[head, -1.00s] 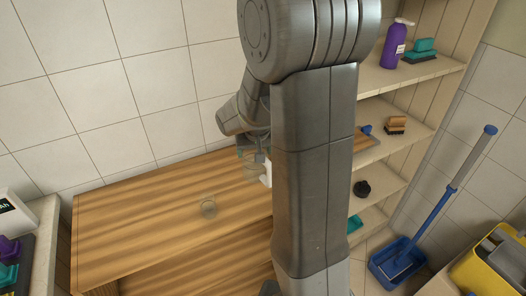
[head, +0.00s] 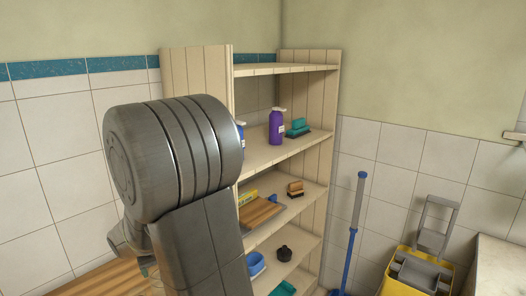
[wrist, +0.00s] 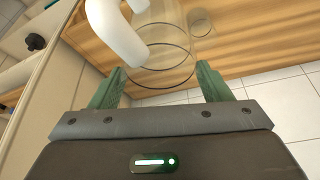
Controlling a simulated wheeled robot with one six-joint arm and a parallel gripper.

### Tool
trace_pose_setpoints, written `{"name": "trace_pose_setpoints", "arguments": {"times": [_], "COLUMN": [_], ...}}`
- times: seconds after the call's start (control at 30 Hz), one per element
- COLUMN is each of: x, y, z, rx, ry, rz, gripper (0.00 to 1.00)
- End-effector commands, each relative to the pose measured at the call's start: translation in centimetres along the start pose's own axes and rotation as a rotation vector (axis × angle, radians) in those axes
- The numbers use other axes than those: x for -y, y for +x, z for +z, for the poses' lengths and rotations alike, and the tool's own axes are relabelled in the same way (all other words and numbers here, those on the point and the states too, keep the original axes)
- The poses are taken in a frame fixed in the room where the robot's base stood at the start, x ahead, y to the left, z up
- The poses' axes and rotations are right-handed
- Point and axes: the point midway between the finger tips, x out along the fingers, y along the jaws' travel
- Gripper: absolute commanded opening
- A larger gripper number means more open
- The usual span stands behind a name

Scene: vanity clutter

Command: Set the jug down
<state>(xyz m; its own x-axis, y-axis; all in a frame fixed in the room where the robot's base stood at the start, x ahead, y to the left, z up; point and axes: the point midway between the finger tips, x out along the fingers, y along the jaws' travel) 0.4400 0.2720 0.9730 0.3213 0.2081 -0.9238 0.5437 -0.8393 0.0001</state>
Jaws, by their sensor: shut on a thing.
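In the wrist view my gripper (wrist: 160,84) has its two green fingers on either side of a clear glass jug (wrist: 165,62) and is shut on it. The jug has a thick white handle (wrist: 118,38), which points to the upper left of that view. A wooden tabletop (wrist: 250,30) shows through and behind the jug; I cannot tell whether the jug touches it. In the head view my arm hides the gripper and nearly all of the jug.
A clear glass (wrist: 201,22) stands on the wood beyond the jug. In the head view the wooden top (head: 95,282) shows at lower left. A shelf unit (head: 310,150) holds a purple bottle (head: 277,127) and brushes. A blue mop (head: 355,215) and yellow bucket (head: 405,284) stand right.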

Motion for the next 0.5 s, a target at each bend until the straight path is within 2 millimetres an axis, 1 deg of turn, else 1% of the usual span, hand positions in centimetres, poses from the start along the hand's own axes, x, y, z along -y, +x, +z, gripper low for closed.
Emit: {"name": "trace_pose_setpoints", "arguments": {"times": [0.03,0.27,0.37,0.5], "x": [0.0,-2.8,-4.2,-6.7], "y": [0.0,1.3,2.0,3.0], "z": [0.0,-0.2,-0.2,-0.2], "rx": [-0.001,0.000,0.001,0.001], "ry": [0.000,0.051,0.077,0.121], "rz": [0.000,0.023,0.035,0.054], "gripper": [0.33,0.33,0.33,0.33]}}
